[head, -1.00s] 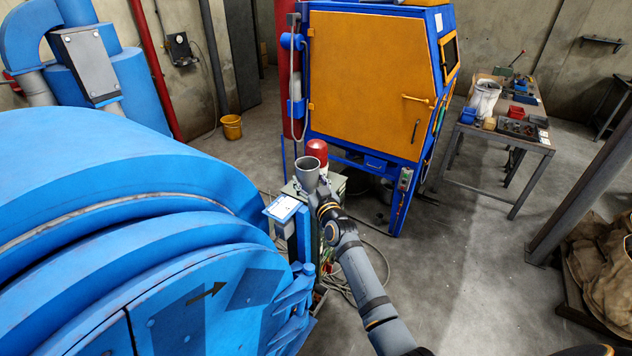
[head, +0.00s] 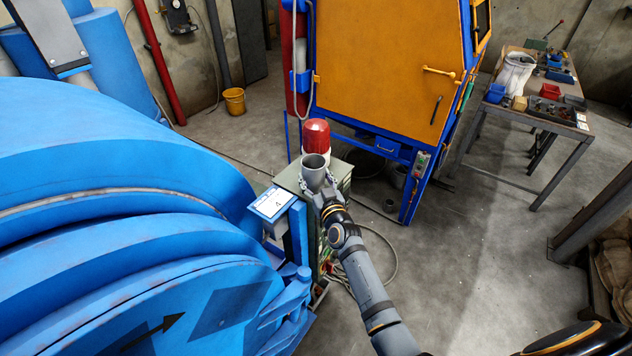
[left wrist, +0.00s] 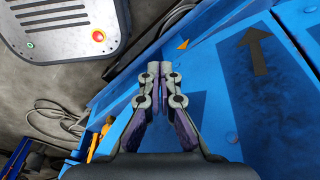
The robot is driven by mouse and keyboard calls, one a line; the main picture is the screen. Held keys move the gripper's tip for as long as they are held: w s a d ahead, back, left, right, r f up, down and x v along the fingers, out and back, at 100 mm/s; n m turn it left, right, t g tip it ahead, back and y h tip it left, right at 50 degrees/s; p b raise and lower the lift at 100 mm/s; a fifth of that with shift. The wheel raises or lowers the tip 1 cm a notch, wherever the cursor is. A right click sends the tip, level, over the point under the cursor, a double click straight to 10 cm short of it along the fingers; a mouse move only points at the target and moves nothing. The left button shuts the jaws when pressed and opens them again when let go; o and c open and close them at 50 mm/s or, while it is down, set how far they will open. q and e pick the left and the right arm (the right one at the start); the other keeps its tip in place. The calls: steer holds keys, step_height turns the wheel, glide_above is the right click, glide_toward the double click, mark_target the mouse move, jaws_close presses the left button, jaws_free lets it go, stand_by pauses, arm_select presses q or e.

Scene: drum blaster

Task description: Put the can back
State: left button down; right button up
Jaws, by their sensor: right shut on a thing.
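The can (head: 314,171), a grey open-topped cylinder, is upright in the head view. My right gripper (head: 320,190) is shut on it from the near right side; the fingers are partly hidden. The can is in front of a red-topped object with a white lower part (head: 316,137), above or at the edge of a grey-green cabinet (head: 342,172). I cannot tell whether the can touches the cabinet. My left gripper (left wrist: 160,69) shows in the left wrist view with its fingertips together and nothing between them, over a blue machine surface.
A big blue drum machine (head: 110,170) fills the left. A white label panel (head: 270,203) stands close left of the can. An orange-and-blue booth (head: 390,70) is behind. A cluttered workbench (head: 545,140) stands at right. Hoses lie on the floor.

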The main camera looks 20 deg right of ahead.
mark_target(316, 183)
steer(key=shift+w+f, duration=0.1)
steer(key=shift+f, duration=0.1)
steer(key=o, duration=1)
steer(key=shift+a+r, duration=0.1)
steer(key=shift+o, duration=1.3)
steer(key=shift+s+a+r, duration=0.15)
steer(key=shift+s+r, duration=0.05)
steer(key=shift+s, duration=0.2)
steer(key=shift+o, duration=0.5)
steer(key=shift+w, duration=0.1)
steer(key=s, duration=0.5)
steer(key=shift+s+f, duration=0.15)
steer(key=shift+s, duration=0.1)
arm_select(q)
steer(key=shift+w+d+f+b, duration=0.1)
steer(key=shift+w+f+b, duration=0.2)
steer(key=shift+f+b, duration=0.35)
steer(key=shift+w+d+f+b, duration=0.1)
steer(key=shift+w+f+b, duration=0.2)
steer(key=shift+f+b, duration=0.3)
arm_select(e)
steer(key=s, duration=0.6)
steer(key=shift+s+d+r, duration=0.2)
steer(key=shift+s, duration=0.1)
